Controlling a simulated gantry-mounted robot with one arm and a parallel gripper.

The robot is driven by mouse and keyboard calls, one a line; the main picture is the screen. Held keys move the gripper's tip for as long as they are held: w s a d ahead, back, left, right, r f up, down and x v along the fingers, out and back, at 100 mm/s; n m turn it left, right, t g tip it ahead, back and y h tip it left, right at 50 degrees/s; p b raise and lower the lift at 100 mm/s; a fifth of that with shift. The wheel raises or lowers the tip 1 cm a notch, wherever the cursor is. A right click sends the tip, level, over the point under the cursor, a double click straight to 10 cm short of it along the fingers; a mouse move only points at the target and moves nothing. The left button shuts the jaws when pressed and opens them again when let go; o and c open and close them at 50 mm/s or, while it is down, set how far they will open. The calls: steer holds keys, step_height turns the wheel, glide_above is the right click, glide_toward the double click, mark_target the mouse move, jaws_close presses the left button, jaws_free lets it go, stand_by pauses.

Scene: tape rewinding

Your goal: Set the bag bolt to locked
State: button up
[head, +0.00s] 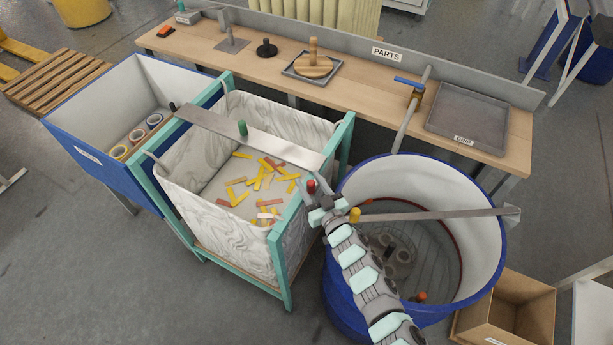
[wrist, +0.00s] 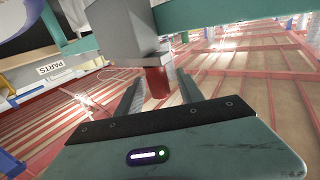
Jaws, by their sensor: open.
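The bag is a grey-white marbled sack (head: 185,200) hung in a teal frame (head: 277,265). A grey metal bar (head: 270,143) with a green knob (head: 242,128) crosses its top. A small red handle (head: 311,186), apparently the bag bolt, is at the frame's right side. In the wrist view the red handle (wrist: 158,82) sits below a grey block (wrist: 125,30) by a teal beam. My gripper (head: 318,192) is open at the handle. In the wrist view its fingers (wrist: 160,92) stand on either side of the handle. I cannot tell whether they touch it, or whether the bolt is locked.
A blue drum (head: 345,290) with a grey bar (head: 430,215) over it stands right of the bag, under my arm. A blue bin (head: 110,185) holding tape rolls is at left. A wooden bench (head: 365,100) runs behind. A cardboard box (head: 530,315) is at lower right.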

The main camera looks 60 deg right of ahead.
steer(key=shift+x, duration=1.2)
jaws_close()
stand_by(0.6)
